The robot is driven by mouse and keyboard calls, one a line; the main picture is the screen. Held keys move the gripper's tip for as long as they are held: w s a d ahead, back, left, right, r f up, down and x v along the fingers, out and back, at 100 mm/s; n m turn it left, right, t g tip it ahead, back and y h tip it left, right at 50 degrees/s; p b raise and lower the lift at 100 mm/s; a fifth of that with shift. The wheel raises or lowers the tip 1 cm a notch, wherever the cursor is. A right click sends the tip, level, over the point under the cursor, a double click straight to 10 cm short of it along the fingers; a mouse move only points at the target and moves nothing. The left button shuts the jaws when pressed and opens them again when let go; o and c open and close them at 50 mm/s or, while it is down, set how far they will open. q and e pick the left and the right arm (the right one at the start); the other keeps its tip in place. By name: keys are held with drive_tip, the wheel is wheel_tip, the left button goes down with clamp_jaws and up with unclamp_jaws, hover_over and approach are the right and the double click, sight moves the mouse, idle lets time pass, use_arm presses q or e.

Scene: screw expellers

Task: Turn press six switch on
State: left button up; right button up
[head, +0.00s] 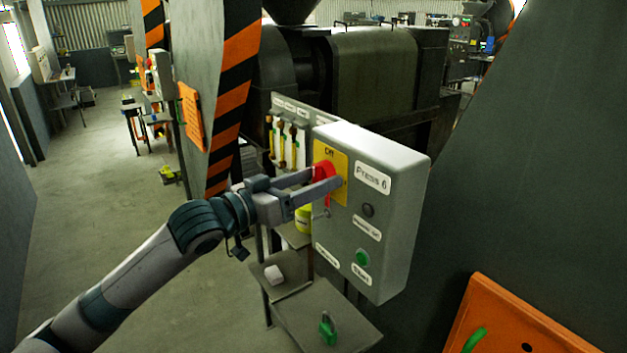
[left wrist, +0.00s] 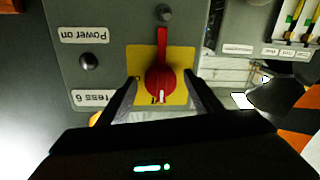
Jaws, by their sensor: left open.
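The Press 6 box (head: 388,235) is grey, with a yellow plate (head: 344,160) marked "Off" at its top. A red rotary switch (head: 324,170) sits on this plate. My left gripper (head: 327,180) is open at the switch, its fingers around the red knob. In the left wrist view, where the labels are upside down, the red switch (left wrist: 161,75) lies between the two fingertips (left wrist: 160,82). Its long handle points to the picture's top and a white mark on the knob to the bottom. Contact with the fingers cannot be told. My right gripper is not in view.
The box also carries a dark lamp (head: 368,210) and a green button (head: 362,258). A panel with several yellow-and-black levers (head: 287,142) stands behind it. Below are a small table (head: 325,312) with a green padlock (head: 327,328) and an orange board (head: 520,325) at lower right.

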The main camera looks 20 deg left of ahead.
use_arm(q)
drive_tip(key=c, duration=1.1)
drive_tip(key=shift+o, duration=0.2)
drive_tip(key=shift+m, duration=0.3)
drive_tip(key=m, duration=0.3)
drive_tip(key=shift+w+m, duration=0.15)
drive_tip(key=shift+m, duration=0.25)
drive_tip(key=m, duration=0.4)
drive_tip(key=shift+a+m+h, duration=0.15)
drive_tip(key=shift+m+h, duration=0.25)
drive_tip(key=m, duration=0.5)
drive_tip(key=shift+w+p, duration=0.1)
drive_tip(key=shift+p, duration=0.3)
drive_tip(key=shift+a+m+h+p, duration=0.1)
drive_tip(key=shift+m+h+p, duration=0.4)
drive_tip(key=shift+m, duration=1.9)
